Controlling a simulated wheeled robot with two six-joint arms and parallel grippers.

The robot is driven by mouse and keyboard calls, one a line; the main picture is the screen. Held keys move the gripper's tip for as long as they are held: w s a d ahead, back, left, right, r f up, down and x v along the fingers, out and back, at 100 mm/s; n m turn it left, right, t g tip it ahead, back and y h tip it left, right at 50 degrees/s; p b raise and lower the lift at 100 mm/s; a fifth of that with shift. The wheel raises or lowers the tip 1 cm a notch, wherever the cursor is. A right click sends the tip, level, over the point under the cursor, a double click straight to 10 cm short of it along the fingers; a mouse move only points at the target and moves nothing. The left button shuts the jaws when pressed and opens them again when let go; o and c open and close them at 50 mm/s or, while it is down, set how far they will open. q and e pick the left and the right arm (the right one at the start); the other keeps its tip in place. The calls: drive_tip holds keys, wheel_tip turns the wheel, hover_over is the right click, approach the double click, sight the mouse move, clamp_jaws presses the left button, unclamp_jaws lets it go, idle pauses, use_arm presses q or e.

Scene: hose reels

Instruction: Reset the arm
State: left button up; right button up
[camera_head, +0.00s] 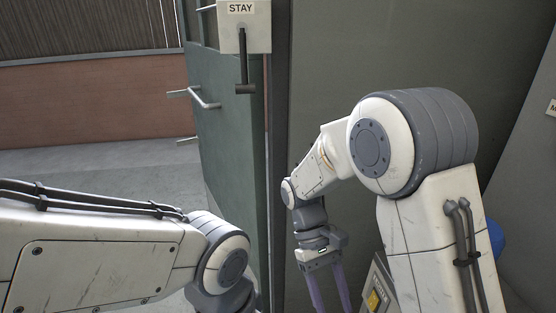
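My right arm comes in from the right and bends over at its large joint, with its forearm pointing to the left and down. My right gripper (329,290) points down in front of the grey wall panel. Its two purple-grey fingers stand apart with a gap between them. Their tips run off the bottom edge, and I see nothing between the visible parts. My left arm comes in from the left, low in the view. It bends down at its joint, and my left gripper is below the picture's edge.
A green door (226,130) stands open, with bar handles (203,99). A box marked STAY (243,25) with a dark lever (244,65) is at its top. A brick-red wall (95,103) and grey floor (100,160) lie beyond. A blue object (496,238) is partly hidden behind my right arm.

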drive_tip(key=s+a+r+n+t+y, duration=0.1)
drive_tip(key=s+a+r+t+y, duration=0.15)
drive_tip(key=s+t, duration=0.2)
drive_tip(key=s+a+r+n+t+y, duration=0.2)
drive_tip(key=s+a+r+t, duration=0.1)
drive_tip(key=s, duration=0.3)
wheel_tip(320, 180, up, 13)
drive_tip(key=p, duration=1.3)
drive_tip(key=shift+a+m+p, duration=0.15)
drive_tip(key=shift+m+p, duration=0.15)
